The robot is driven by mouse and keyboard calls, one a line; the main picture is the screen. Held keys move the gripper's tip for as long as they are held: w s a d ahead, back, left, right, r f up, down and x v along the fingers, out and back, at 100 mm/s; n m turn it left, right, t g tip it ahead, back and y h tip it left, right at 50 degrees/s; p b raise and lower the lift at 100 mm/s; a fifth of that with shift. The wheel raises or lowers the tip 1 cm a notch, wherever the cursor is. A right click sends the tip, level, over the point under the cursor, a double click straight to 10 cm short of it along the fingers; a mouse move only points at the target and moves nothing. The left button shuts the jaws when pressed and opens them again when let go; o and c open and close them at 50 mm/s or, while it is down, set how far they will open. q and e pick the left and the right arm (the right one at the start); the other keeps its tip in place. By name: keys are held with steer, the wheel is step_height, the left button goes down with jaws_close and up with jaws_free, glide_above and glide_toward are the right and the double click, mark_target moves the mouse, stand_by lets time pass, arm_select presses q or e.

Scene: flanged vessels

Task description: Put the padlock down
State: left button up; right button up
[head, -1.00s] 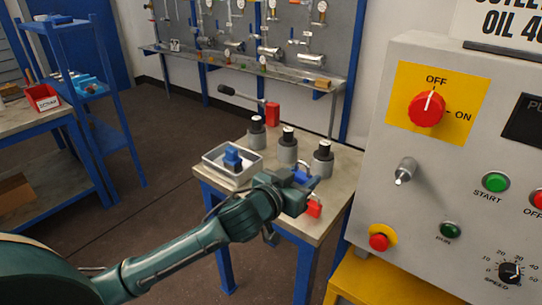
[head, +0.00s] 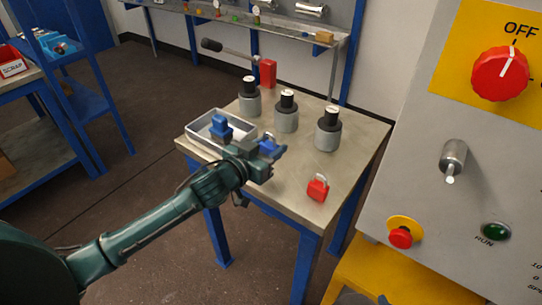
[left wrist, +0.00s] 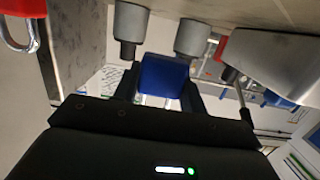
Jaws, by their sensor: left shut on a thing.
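My left gripper (head: 272,152) is shut on a blue padlock (head: 267,146), held over the front part of the small table, just right of the grey tray (head: 196,139). In the left wrist view the blue padlock (left wrist: 163,76) sits between the two fingers, with part of its metal shackle showing. A red padlock (head: 318,189) with a raised shackle is on the table to the right, apart from the gripper; it also shows in the left wrist view (left wrist: 18,38). Any gap between the blue padlock and the tabletop is hard to tell. My right gripper is not in view.
A blue object (head: 221,126) is in the tray. Several grey vessels with black tops (head: 286,113) stand behind. A red block with a long lever (head: 267,73) is at the back. The control panel (head: 420,150) rises at the right. The tabletop (head: 285,185) is bare around the red padlock.

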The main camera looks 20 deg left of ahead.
arm_select(q)
steer(key=shift+f+b, duration=0.45)
steer(key=shift+f, duration=1.95)
steer(key=shift+f, duration=0.1)
steer(key=o, duration=1)
